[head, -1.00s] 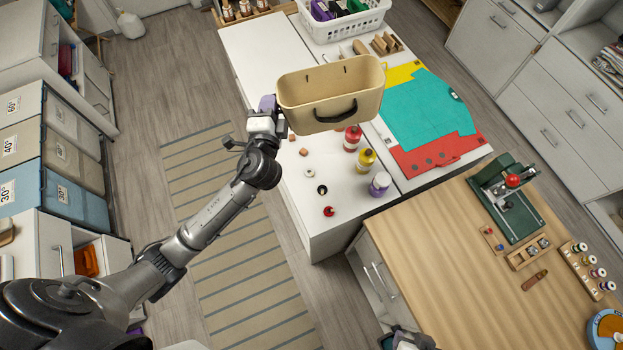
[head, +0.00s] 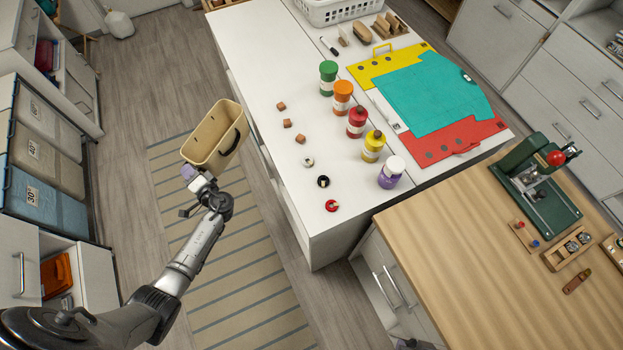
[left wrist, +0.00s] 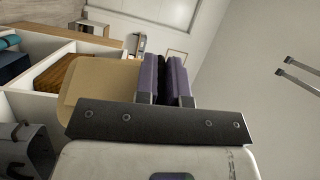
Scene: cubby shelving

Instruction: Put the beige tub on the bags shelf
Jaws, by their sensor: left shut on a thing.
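The beige tub (head: 216,134) is open-topped with a dark handle on its side. My left gripper (head: 192,174) is shut on its near left end and holds it in the air, slightly tilted, over the floor left of the white worktop. In the left wrist view the tub (left wrist: 100,82) shows as a tan wall beside the purple fingers (left wrist: 166,80). Part of my other arm seems to show at the bottom edge of the head view, but its fingers cannot be made out. I cannot tell which shelf is the bags shelf.
The white worktop (head: 262,75) holds several paint bottles and small pieces. A wooden counter (head: 470,260) stands at right. Labelled bins (head: 48,160) and cabinets line the left. The striped rug (head: 225,255) and floor between are clear. White cubby shelving (left wrist: 60,52) shows in the left wrist view.

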